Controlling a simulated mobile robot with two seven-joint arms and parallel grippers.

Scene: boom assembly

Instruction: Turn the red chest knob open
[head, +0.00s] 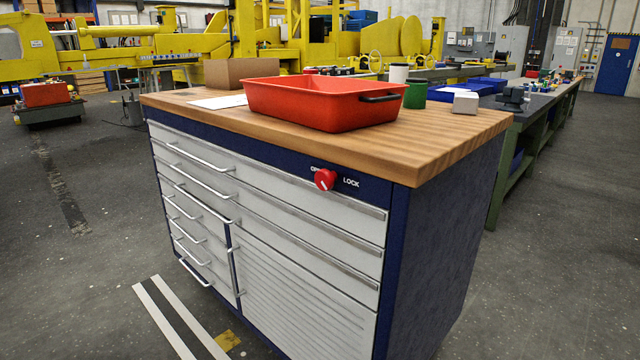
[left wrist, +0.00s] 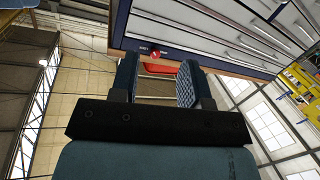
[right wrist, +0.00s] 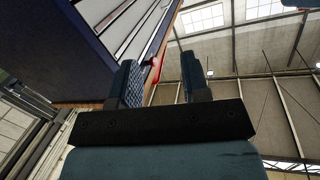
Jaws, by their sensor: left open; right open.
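The red chest knob (head: 325,180) sits on the blue strip at the upper right of the tool chest (head: 397,225), just below the wooden top. White lettering stands on both sides of it, with "LOCK" legible on the right; the left word is partly hidden. The knob also shows in the left wrist view (left wrist: 155,54) and, small, in the right wrist view (right wrist: 154,62). My left gripper (left wrist: 158,65) is open and empty, with the knob seen beyond its fingers. My right gripper (right wrist: 157,70) is open and empty, apart from the chest. Neither gripper shows in the head view.
A red tray (head: 320,105) with a black handle stands on the wooden top (head: 450,138), with a cardboard box (head: 240,72), a green cup (head: 415,94) and a small grey box (head: 466,102). Drawer handles stick out from the chest front. Floor around the chest is open.

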